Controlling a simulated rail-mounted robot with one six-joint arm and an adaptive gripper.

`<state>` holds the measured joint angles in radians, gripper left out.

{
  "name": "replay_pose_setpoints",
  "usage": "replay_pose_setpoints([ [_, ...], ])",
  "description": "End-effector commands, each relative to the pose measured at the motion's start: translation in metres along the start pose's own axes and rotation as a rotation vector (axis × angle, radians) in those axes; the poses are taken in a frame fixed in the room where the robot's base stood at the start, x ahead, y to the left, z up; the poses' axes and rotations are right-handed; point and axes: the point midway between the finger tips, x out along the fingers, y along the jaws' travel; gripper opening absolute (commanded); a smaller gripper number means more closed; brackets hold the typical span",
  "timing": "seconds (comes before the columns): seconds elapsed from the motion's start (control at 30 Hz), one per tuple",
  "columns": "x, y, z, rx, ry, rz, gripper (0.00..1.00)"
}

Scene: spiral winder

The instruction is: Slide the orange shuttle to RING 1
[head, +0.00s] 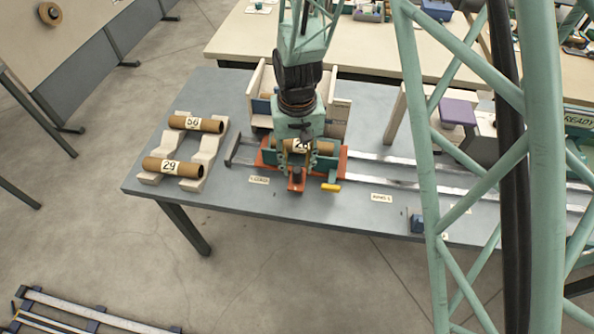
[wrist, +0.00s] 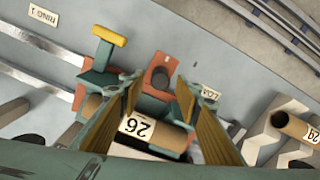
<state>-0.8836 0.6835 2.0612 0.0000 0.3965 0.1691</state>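The orange shuttle (head: 340,162) sits on the steel rails (head: 385,184) at their left part, close to a small label (head: 259,180) that seems to read LOAD. It carries a brown tube (head: 322,147) marked 26 in green holders. Its yellow-ended handle (head: 331,187) sticks out on the front right; this handle also shows in the wrist view (wrist: 109,35). The RING 1 label (head: 381,197) lies on the table to the right of the shuttle. My gripper (wrist: 160,86) is above the shuttle, its fingers apart, with the tube's label between them. Contact cannot be judged.
Two brown tubes, marked 50 (head: 208,125) and 29 (head: 162,164), rest on cream cradles at the table's left. A cream stand (head: 341,104) is behind the shuttle. A small blue block (head: 417,223) lies near the front edge. The rails between shuttle and RING 1 look clear.

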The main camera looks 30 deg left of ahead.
Motion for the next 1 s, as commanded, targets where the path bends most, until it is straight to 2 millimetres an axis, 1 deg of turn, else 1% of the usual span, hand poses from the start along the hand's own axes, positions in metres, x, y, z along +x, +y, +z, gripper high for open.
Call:
replay_pose_setpoints([
  [0.03, 0.007, 0.0, 0.001, 0.0, -0.003, 0.0, 0.31],
  [0.1, 0.013, 0.0, 0.001, 0.0, -0.002, 0.0, 0.31],
  [0.3, 0.026, 0.0, 0.001, 0.0, -0.002, 0.0, 0.31],
  [0.5, 0.032, 0.0, 0.0, 0.0, -0.001, 0.0, 0.31],
  [0.8, 0.032, 0.0, 0.0, 0.0, 0.0, 0.0, 0.31],
  [1.0, 0.032, 0.0, 0.0, 0.0, 0.0, 0.0, 0.13],
])
